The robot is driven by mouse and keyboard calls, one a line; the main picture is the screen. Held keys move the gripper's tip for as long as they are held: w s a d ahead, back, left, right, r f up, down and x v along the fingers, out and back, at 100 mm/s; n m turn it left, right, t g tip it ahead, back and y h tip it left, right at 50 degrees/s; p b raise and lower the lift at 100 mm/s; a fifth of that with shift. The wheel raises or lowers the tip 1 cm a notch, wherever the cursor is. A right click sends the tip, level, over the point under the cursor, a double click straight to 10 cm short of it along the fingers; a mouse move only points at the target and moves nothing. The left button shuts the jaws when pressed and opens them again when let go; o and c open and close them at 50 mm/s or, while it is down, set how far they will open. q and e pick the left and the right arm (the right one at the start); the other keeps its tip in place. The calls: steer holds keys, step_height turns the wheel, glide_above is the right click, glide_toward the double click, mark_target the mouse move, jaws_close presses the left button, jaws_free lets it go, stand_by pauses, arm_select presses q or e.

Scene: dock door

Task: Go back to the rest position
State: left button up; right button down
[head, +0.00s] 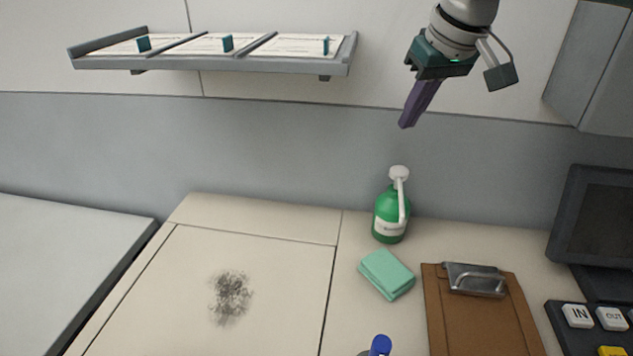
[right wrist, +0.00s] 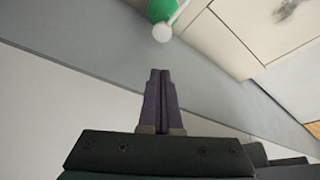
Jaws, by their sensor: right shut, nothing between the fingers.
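My right gripper (head: 405,124) hangs in the air in front of the back wall, at the upper right of the head view, above the green pump bottle. Its purple fingers are shut together with nothing between them; they also show in the right wrist view (right wrist: 160,75). The fingers point down and slightly left, apart from everything. My left gripper is not in either view.
A green pump bottle (head: 391,217) stands on the counter, with a green sponge (head: 386,274), a brown clipboard (head: 455,325) and a dark monitor (head: 600,220) nearby. A wall rack (head: 210,63) holds papers. A dark smudge (head: 231,297) marks the counter's left panel.

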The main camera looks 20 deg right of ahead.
steer(key=s+a+f+n+g+y, duration=0.1)
steer(key=s+a+f+n, duration=0.1)
steer(key=s+a+f, duration=0.35)
steer(key=s+a+f+n+y, duration=0.1)
steer(key=s+a+f+n, duration=0.1)
steer(key=s+a, duration=0.65)
steer(key=s+a+f+n+g+y, duration=0.1)
steer(key=s+a+f, duration=0.3)
steer(key=s+a, duration=0.25)
steer(key=s+d+r+m+t+h, duration=0.1)
steer(key=s+d+r+m, duration=0.1)
steer(key=s+d, duration=0.3)
steer(key=s+d+r+m+h, duration=0.1)
steer(key=s+d+r+h, duration=0.15)
steer(key=s, duration=0.55)
step_height(320, 180, up, 27)
steer(key=p, duration=2.7)
steer(key=shift+w+a+y, duration=0.35)
steer(key=shift+w+y, duration=0.05)
steer(key=shift+y, duration=0.05)
